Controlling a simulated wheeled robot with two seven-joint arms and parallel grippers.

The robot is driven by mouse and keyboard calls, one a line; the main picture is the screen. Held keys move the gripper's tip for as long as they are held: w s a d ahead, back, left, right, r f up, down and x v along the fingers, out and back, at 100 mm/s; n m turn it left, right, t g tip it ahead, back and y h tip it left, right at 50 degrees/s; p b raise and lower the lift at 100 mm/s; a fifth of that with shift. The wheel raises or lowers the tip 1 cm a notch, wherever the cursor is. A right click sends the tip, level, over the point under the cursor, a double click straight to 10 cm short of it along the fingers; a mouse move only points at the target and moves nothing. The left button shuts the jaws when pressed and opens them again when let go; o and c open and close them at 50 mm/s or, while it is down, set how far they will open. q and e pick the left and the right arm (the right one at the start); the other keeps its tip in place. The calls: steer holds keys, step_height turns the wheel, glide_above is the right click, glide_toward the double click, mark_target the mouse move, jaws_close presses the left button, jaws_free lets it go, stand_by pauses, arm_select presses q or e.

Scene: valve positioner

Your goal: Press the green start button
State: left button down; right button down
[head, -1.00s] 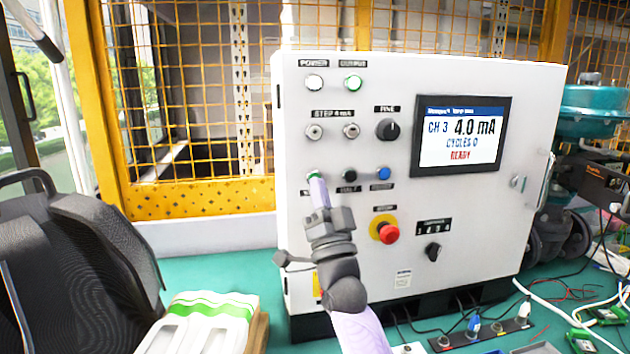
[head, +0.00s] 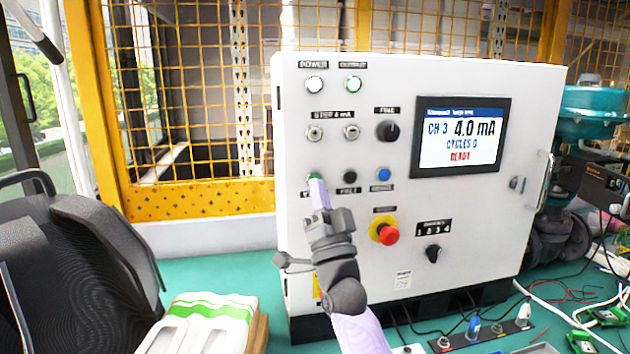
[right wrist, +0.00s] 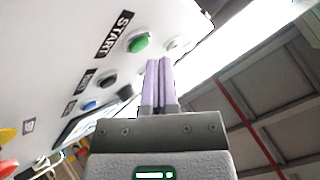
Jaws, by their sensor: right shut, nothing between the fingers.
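The green start button (head: 313,176) sits at the left of the white control panel (head: 480,220), in the row below the step buttons. In the right wrist view the green button (right wrist: 138,43) shows beside the "START" label (right wrist: 114,34). My right gripper (head: 317,181) is shut and empty. Its pale purple fingertips cover part of the button in the head view. In the right wrist view the fingertips (right wrist: 160,63) appear just beside the button; whether they touch it I cannot tell. The screen (head: 461,137) reads CH 3, 4.0 mA and READY. My left gripper is not in view.
A black button (head: 350,176) and a blue button (head: 384,174) sit right of the start button. A red emergency knob (head: 388,233) on a yellow ring sticks out lower down. Cables and a teal valve (head: 590,112) stand to the right.

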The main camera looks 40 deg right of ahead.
stand_by(0.5)
steer(key=shift+w+d, duration=0.2)
steer(key=shift+w, duration=0.15)
stand_by(0.4)
